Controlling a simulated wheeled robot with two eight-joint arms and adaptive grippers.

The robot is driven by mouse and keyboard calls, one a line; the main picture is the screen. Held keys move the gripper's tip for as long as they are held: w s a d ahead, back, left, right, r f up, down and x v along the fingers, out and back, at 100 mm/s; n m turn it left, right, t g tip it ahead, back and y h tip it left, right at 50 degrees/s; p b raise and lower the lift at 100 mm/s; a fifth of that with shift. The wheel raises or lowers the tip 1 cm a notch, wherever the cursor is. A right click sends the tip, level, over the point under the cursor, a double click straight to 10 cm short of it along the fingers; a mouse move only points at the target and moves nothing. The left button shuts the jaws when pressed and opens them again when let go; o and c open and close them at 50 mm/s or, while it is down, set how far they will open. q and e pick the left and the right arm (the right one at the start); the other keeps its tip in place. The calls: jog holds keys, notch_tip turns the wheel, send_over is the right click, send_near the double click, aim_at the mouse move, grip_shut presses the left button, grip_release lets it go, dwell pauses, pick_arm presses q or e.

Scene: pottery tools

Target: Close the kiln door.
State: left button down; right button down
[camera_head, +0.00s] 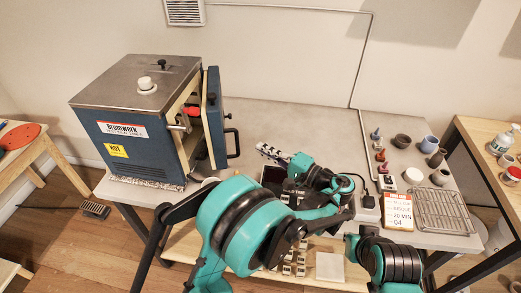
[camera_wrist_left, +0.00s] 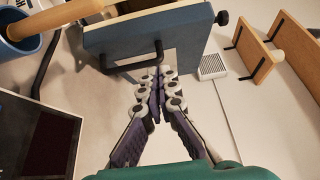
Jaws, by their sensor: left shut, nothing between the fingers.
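The kiln (camera_head: 125,155) is a blue box with a steel top at the left of the grey table. Its blue door (camera_head: 214,120) stands open on the kiln's right side, with a black handle (camera_head: 234,144). My left gripper (camera_head: 264,150) is to the right of the handle, apart from it in the head view. In the left wrist view the door (camera_wrist_left: 145,32) is ahead, and its handle (camera_wrist_left: 130,64) is just left of the closed fingertips (camera_wrist_left: 158,72). Whether they touch is unclear. The left fingers are shut and empty. My right gripper is not in view.
A dark box (camera_head: 272,176) sits on the table below the left gripper. Small pots (camera_head: 402,140), a 20 MIN card (camera_head: 398,211) and a wire rack (camera_head: 442,211) are at the right. The table's back middle (camera_head: 300,125) is clear.

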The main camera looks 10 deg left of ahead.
aim_at(214, 140)
pick_arm(q)
jog(key=w+a+b, duration=0.2)
jog(key=a, duration=0.8)
jog(key=shift+w+b, duration=0.2)
jog(key=shift+b, duration=0.1)
jog(key=shift+s+a, duration=0.45)
jog(key=shift+a, duration=0.4)
jog(key=shift+s+a, duration=0.45)
jog(key=shift+a, duration=0.4)
jog(key=shift+d, duration=0.1)
jog(key=shift+w, duration=0.1)
